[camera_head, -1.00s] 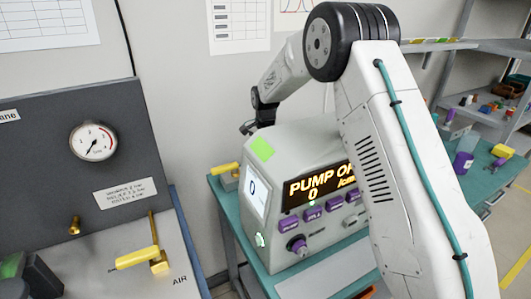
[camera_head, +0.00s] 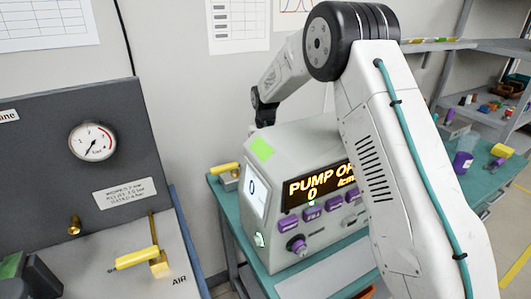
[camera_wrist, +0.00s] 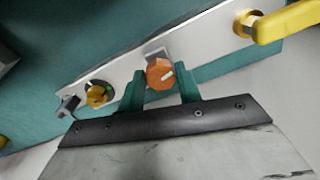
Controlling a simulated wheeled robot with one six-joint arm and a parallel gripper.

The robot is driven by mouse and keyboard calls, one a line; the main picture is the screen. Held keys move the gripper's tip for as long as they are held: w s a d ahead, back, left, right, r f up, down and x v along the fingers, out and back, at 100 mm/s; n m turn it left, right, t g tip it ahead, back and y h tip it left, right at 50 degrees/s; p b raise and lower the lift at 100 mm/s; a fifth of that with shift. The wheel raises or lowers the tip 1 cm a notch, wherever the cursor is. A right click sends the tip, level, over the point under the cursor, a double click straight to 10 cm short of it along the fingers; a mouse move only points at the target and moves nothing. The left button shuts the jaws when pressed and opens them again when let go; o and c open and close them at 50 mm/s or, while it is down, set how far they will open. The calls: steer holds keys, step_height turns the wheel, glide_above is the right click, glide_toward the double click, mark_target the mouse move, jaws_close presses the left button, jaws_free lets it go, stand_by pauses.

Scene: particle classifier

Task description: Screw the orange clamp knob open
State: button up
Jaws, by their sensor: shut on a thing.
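The orange clamp knob (camera_wrist: 158,74) shows in the wrist view, on a light metal strip (camera_wrist: 205,43), with a pale line on its face. My gripper (camera_wrist: 163,84) has its two green fingers on either side of the knob and is shut on it. In the head view the knob and my gripper are hidden behind the grey pump unit (camera_head: 283,190) and my arm.
A yellow valve handle (camera_wrist: 287,22) is at the right end of the strip. A yellow-brass knob (camera_wrist: 97,94) and a small dark fitting (camera_wrist: 68,104) are to the left. The head view shows a gauge panel (camera_head: 60,140) at left and shelves at right.

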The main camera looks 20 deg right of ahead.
steer(key=n, duration=0.7)
steer(key=shift+w+r, duration=0.1)
steer(key=n, duration=0.4)
steer(key=shift+n, duration=1.9)
steer(key=shift+w, duration=0.1)
steer(key=o, duration=1)
steer(key=shift+r, duration=3.85)
